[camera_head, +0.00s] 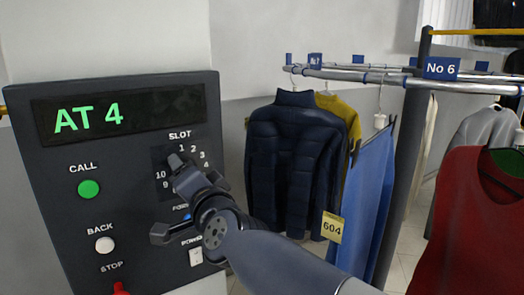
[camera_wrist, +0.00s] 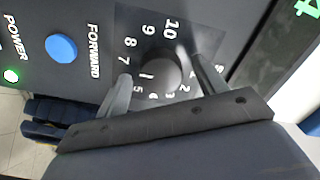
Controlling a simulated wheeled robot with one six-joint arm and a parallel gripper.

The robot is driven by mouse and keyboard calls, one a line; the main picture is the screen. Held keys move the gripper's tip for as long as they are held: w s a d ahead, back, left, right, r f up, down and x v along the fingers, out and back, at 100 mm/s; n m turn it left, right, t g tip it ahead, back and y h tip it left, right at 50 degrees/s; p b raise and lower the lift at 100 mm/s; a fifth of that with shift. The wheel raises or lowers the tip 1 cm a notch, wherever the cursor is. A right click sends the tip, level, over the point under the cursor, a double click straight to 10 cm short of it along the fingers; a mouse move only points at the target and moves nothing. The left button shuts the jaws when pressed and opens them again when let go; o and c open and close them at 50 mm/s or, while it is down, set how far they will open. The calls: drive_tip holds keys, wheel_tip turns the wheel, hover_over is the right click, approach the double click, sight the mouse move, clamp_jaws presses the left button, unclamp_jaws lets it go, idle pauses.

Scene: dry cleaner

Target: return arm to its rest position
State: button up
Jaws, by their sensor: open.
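My gripper (camera_wrist: 165,85) is open in the wrist view, its two fingers on either side of the round slot dial (camera_wrist: 160,72) on the control panel. I cannot tell whether the fingers touch the dial. In the head view my arm (camera_head: 270,255) reaches from the lower right to the panel (camera_head: 130,140), and my gripper (camera_head: 172,200) covers part of the dial area. The panel display (camera_head: 88,115) reads "AT 4" in green.
The panel has a green CALL button (camera_head: 88,188), a white BACK button (camera_head: 104,244), a red STOP button (camera_head: 120,288) and a blue FORWARD button (camera_wrist: 61,47). To the right, a dark padded jacket (camera_head: 292,160), blue garment (camera_head: 368,205) and red garment (camera_head: 470,225) hang from rails (camera_head: 390,77).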

drive_tip(key=p+v, duration=0.3)
drive_tip(key=v, duration=0.8)
drive_tip(key=w+a+n+p, duration=0.3)
drive_tip(key=w+n, duration=0.4)
drive_tip(key=n, duration=0.5)
drive_tip(key=shift+a, duration=0.4)
drive_tip(key=shift+s+f, duration=0.1)
drive_tip(key=shift+f, duration=0.05)
idle(0.5)
